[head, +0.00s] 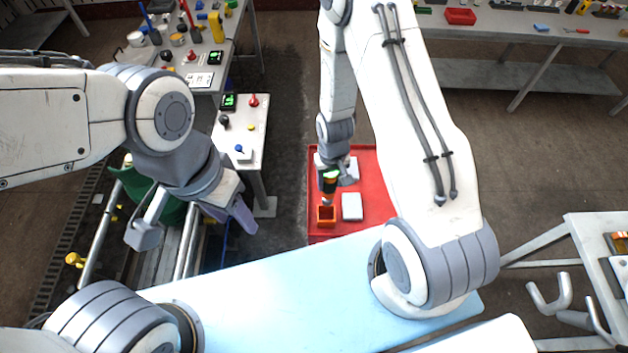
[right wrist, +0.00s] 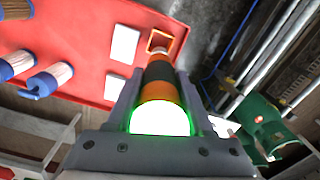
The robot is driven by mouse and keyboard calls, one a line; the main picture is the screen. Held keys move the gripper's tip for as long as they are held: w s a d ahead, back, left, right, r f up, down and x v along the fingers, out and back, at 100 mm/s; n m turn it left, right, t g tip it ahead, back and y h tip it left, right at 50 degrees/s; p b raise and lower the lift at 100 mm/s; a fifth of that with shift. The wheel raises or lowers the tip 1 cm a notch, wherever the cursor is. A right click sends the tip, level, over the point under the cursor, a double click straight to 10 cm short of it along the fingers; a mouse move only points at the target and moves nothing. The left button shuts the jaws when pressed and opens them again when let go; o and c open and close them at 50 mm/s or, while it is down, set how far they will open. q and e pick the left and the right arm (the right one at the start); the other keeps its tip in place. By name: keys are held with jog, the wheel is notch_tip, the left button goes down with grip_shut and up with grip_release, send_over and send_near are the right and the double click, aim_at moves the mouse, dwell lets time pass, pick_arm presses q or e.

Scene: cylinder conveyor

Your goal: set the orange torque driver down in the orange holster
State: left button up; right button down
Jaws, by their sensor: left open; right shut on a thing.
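The orange torque driver (head: 329,184) has orange and dark bands, and a glowing green-white end faces the camera in the right wrist view (right wrist: 160,116). My right gripper (head: 335,180) is shut on the driver, fingers on either side of it. The orange holster (head: 326,215) is a small square open box on the red board; it shows as an orange frame in the right wrist view (right wrist: 161,41). The driver's lower end is over the holster's mouth; I cannot tell whether its tip is inside. My left gripper (head: 192,229) is open and empty, far left of the holster.
The red board (head: 356,232) carries a white block (head: 352,206) beside the holster. A white side table (head: 253,150) and a green bin (right wrist: 262,118) stand nearby.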

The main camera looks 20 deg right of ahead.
aim_at(329, 201)
jog(key=shift+s, duration=0.1)
dwell(0.3)
jog(key=shift+f+b, duration=0.2)
jog(key=shift+b, duration=0.2)
notch_tip(329, 201, down, 5)
jog(key=b, duration=0.4)
jog(key=shift+r, duration=0.2)
dwell(0.7)
jog(key=shift+f+b, duration=2.35)
jog(key=shift+f, duration=0.45)
